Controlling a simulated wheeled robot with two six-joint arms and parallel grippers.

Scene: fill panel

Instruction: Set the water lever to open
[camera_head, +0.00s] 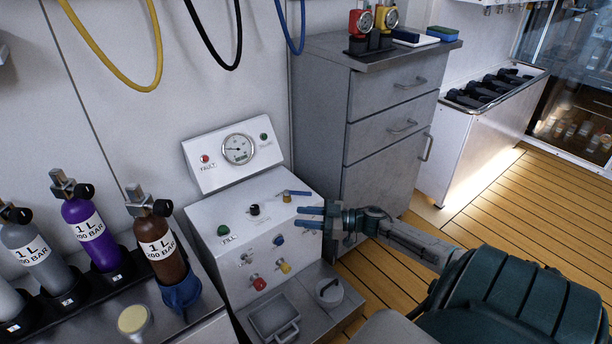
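The grey fill panel (213,215) stands against the wall, with a sloped control face. A small blue-handled lever (297,193) on a brass-coloured body sits at the upper right of that face. Its handle points right. Its label is too small to read, so I cannot confirm that it is the water lever. My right gripper (310,217) reaches in from the right, just below this lever in the picture. Its two blue fingers are apart with nothing seen between them. I cannot tell whether it touches the panel. My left gripper is not in view.
The panel also has a gauge (238,149), a green FILL button (223,230), a blue knob (278,240), and red (258,283) and yellow (285,267) knobs. Bottles, including a brown one (155,240), stand left. A grey cabinet (375,135) stands behind my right gripper.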

